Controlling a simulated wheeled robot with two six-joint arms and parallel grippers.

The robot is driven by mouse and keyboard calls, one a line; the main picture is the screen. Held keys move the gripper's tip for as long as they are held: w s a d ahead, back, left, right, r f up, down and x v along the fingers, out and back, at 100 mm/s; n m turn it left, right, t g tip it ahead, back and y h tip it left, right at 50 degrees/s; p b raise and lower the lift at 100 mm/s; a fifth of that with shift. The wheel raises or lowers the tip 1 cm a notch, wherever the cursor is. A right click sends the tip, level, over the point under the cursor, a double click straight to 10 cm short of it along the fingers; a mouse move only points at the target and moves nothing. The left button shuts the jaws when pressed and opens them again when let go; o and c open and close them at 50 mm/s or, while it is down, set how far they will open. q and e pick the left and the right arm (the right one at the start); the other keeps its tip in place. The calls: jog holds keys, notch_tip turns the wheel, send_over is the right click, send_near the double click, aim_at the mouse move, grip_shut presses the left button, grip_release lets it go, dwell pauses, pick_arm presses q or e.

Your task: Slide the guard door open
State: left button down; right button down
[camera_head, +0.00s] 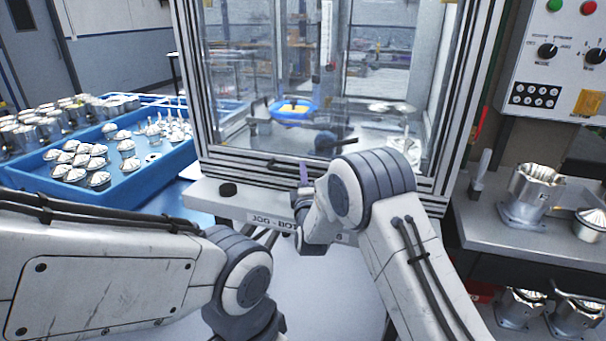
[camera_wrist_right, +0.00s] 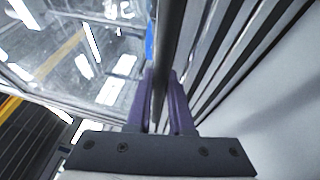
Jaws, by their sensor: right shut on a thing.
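The guard door is a clear panel (camera_head: 240,75) in the pale metal frame at the front of the machine enclosure. Its exact edges, and how far it stands open, are hard to tell. In the right wrist view a dark bar (camera_wrist_right: 170,40), which looks like the door's handle, runs between the purple fingers of my right gripper (camera_wrist_right: 160,105). The gripper is shut on this bar. In the head view the right gripper (camera_head: 304,173) is at the lower front of the enclosure, partly hidden by my right wrist. My left arm is at the lower left; its gripper is out of view.
A blue tray (camera_head: 112,192) with several metal parts stands at the left. A control panel (camera_head: 553,60) hangs at the upper right, above a grey bench (camera_head: 480,225) with a metal housing (camera_head: 530,190).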

dwell(0.3)
jog(key=p, duration=1.4)
send_near(301, 51)
jog(key=x, duration=0.4)
notch_tip(301, 51, up, 24)
jog(key=p, duration=1.5)
jog(key=shift+w, duration=0.1)
jog(key=c, duration=0.8)
grip_release()
jog(key=shift+f, duration=0.1)
